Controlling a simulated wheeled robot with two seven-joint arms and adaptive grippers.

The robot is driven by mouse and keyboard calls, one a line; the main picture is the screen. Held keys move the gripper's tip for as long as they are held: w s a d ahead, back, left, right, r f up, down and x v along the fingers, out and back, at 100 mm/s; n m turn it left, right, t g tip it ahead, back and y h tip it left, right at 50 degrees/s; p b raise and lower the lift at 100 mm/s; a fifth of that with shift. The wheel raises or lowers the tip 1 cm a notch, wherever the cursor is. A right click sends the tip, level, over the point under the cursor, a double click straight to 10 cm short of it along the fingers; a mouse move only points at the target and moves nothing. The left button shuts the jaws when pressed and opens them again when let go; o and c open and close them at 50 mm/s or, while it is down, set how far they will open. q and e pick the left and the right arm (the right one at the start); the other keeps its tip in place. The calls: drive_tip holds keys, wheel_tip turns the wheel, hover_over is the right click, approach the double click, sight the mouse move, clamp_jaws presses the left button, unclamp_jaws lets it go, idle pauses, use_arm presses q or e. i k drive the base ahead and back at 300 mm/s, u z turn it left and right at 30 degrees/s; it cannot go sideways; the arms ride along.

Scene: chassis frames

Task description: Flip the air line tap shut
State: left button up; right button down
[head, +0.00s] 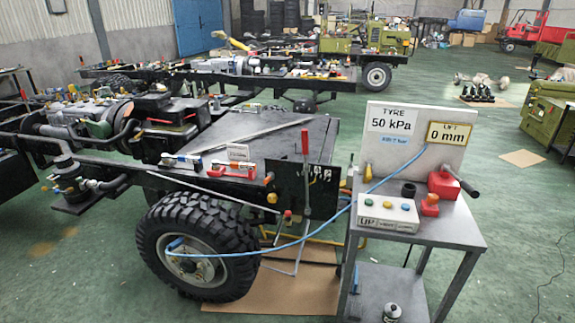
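A pale blue air line (327,233) runs from the hub of the front wheel (200,247) up to the gauge board (412,138) on the grey cart. A small yellow piece (368,173) sits at the board's lower left, close to the line. A red block with a dark angled lever (460,181) stands at the board's lower right. I cannot tell for sure which of these is the tap, or whether it is open or shut. The board reads TYRE 50 kPa, and its yellow LIFT label (449,134) reads 0 mm. Neither of my grippers is in view.
The cart top (440,225) also carries a button box (388,211), a black ring (409,190) and a smaller red piece (430,205). A red-handled upright lever (305,143) stands by the chassis. A can (392,312) is on the lower shelf.

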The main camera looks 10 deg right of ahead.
sight(369, 171)
drive_tip(key=u, duration=0.35)
drive_tip(key=i, duration=1.35)
drive_tip(key=z, duration=0.7)
